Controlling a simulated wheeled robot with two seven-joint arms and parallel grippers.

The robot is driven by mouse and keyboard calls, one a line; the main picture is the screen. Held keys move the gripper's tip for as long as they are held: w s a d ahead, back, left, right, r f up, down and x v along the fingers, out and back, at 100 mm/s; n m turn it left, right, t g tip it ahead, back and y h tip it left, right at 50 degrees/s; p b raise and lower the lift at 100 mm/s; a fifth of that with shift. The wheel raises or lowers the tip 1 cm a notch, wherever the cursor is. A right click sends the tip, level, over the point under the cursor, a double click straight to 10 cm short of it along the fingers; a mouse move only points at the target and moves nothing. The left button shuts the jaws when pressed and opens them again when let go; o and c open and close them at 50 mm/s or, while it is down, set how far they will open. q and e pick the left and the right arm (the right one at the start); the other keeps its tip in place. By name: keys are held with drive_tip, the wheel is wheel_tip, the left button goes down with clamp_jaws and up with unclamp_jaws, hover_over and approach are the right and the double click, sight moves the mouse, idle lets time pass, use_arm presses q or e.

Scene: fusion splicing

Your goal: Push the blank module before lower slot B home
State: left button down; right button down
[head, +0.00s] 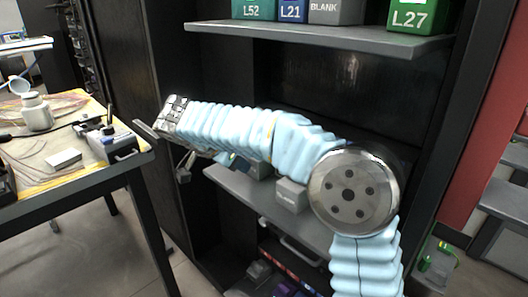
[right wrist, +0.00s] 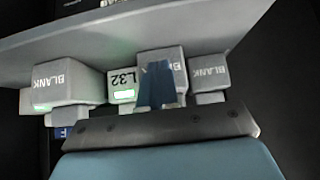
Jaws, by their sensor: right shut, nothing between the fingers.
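Several grey blank modules show in the right wrist view: one at left (right wrist: 68,84), one in the middle (right wrist: 180,62) and one at right (right wrist: 208,76). A module labelled L32 (right wrist: 122,88) with a green-lit patch sits between the left and middle ones. My right gripper (right wrist: 158,84) is shut and empty, its blue fingers in front of the middle blank module and hiding part of its label. I cannot tell whether they touch. In the head view a grey module (head: 291,195) sits on the middle shelf; my right arm hides much of that shelf.
The middle shelf (head: 222,182) lies below my right forearm. The upper shelf (head: 330,37) holds several modules, including L52 (head: 252,9) and L27 (head: 408,17). A workbench (head: 85,178) with tools stands at left, with bare floor between it and the cabinet.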

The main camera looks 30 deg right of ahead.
drive_tip(key=shift+w+d, duration=0.25)
drive_tip(key=shift+d, duration=0.5)
drive_tip(key=shift+w+d, duration=0.3)
drive_tip(key=shift+d, duration=0.4)
drive_tip(key=shift+w+d, duration=0.25)
drive_tip(key=shift+d, duration=0.5)
drive_tip(key=shift+s+a+b, duration=0.2)
drive_tip(key=shift+s+a, duration=0.25)
drive_tip(key=shift+a, duration=0.85)
drive_tip(key=shift+s+a+b, duration=0.25)
drive_tip(key=shift+s+a, duration=0.25)
drive_tip(key=shift+a, duration=0.75)
drive_tip(key=shift+s+a+b, duration=0.2)
drive_tip(key=shift+s+a, duration=0.25)
drive_tip(key=shift+a, duration=0.85)
